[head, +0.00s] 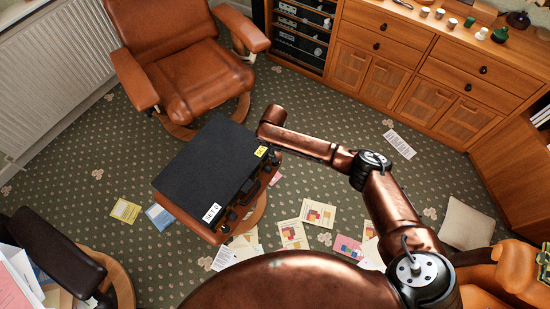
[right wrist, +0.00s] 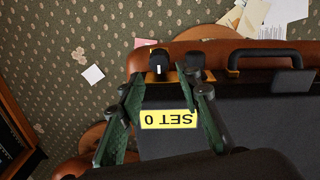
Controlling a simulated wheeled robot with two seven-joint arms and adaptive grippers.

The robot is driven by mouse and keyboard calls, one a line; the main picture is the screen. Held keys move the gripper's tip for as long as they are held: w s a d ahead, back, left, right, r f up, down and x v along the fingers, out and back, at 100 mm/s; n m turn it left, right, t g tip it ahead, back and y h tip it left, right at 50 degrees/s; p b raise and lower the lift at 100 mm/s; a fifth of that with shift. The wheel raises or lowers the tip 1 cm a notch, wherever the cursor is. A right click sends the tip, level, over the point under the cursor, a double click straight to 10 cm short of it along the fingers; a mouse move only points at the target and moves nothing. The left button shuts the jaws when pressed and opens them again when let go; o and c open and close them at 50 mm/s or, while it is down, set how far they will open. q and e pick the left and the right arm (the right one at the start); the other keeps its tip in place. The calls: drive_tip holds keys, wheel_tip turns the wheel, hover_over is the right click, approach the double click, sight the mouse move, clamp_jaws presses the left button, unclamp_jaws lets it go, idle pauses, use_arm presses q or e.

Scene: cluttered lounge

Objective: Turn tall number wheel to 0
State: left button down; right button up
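A black case (head: 205,165) lies shut on a brown leather footstool (head: 268,185). A yellow label (right wrist: 170,119) reading SET 0 is on its lid; it also shows in the head view (head: 261,151). A black knob-like wheel with a white mark (right wrist: 159,61) stands at the case's edge in the wrist view; I cannot read any number on it. My right gripper (right wrist: 163,88) is open, its fingers apart on either side of the label, the wheel just beyond the fingertips. In the head view it is mostly hidden below my right wrist. My left gripper is not in view.
A brown armchair (head: 185,75) stands behind the case and a wooden cabinet (head: 400,65) stands at the back right. Papers (head: 292,233) lie on the patterned carpet in front. A black case handle (right wrist: 270,54) shows right of the wheel in the wrist view.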

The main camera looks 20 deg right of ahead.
drive_tip(key=shift+s+r, duration=0.1)
drive_tip(key=shift+r, duration=2.15)
